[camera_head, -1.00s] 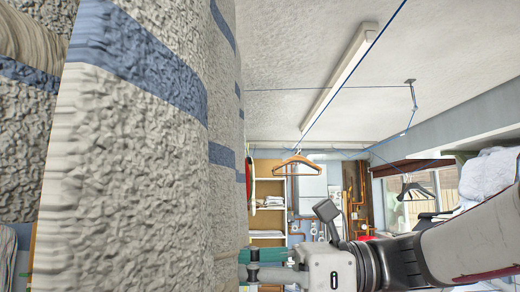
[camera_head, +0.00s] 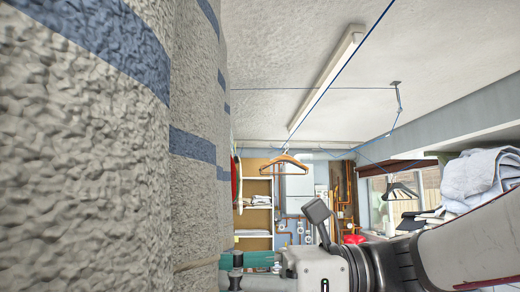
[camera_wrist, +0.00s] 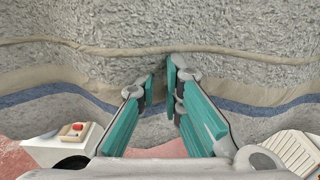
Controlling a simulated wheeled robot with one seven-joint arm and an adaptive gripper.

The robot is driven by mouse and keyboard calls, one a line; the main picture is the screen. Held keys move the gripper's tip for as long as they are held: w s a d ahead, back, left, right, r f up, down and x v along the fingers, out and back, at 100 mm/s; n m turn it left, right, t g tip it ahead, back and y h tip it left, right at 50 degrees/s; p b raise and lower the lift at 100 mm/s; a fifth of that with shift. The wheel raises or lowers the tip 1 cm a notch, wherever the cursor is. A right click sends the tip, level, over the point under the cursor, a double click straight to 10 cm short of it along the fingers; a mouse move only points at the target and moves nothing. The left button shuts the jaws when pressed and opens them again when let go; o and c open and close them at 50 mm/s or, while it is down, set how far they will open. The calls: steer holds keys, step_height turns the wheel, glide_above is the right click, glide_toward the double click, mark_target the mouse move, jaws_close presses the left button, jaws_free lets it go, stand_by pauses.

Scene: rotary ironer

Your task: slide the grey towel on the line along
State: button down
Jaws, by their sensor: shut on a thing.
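The grey towel (camera_head: 80,150), rough and pale with blue stripes, hangs very close and fills the left of the head view. Its top is out of that picture. In the wrist view the towel (camera_wrist: 235,95) spans the background, with a beige hem-like band and a blue stripe. My gripper (camera_head: 232,268) reaches the towel's right edge low in the head view. In the wrist view my gripper (camera_wrist: 161,80) has its teal fingers close together on a fold of the towel. The fold between the tips is mostly hidden.
A blue line (camera_head: 335,75) runs under the ceiling, with a wooden hanger (camera_head: 285,163) on the far side. A dark hanger (camera_head: 398,188) and a towel pile (camera_head: 480,172) are at the right. Shelves (camera_head: 255,205) stand behind. The wrist view shows a box with a red button (camera_wrist: 70,135).

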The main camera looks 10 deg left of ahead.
steer(key=shift+s+d, duration=0.1)
steer(key=shift+s, duration=0.4)
steer(key=c, duration=1.6)
jaws_free()
steer(key=shift+c, duration=0.2)
steer(key=shift+w, duration=0.1)
steer(key=v, duration=0.6)
